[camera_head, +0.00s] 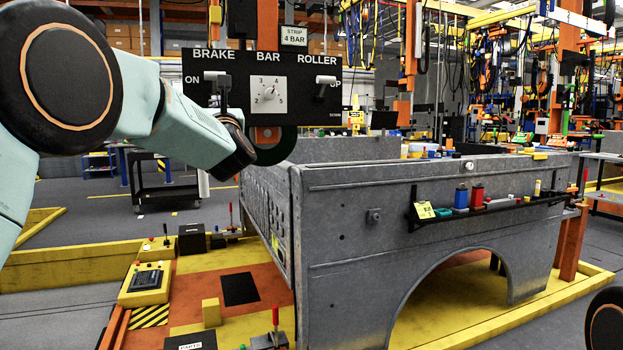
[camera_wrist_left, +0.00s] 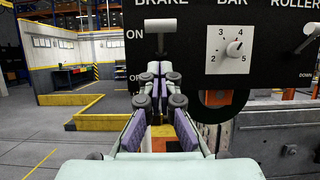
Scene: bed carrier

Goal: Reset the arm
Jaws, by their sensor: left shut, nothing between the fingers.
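My left arm comes in from the left in the head view. Its gripper (camera_head: 222,97) is in front of the left part of the black control panel (camera_head: 300,108), just below the BRAKE handle (camera_head: 214,75). In the left wrist view the gripper (camera_wrist_left: 159,68) has its fingers together and empty, with the tips below the pale BRAKE handle (camera_wrist_left: 160,25). That handle is level with the ON label. I cannot tell whether the fingertips touch the panel or the lever. My right gripper is out of view.
The panel also has a BAR dial (camera_head: 268,94) and a ROLLER handle (camera_head: 325,79) near UP. A grey metal truck bed (camera_head: 350,220) stands right of and below the panel. A yellow control box (camera_head: 146,283) sits on the platform. Open floor (camera_wrist_left: 40,145) lies left.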

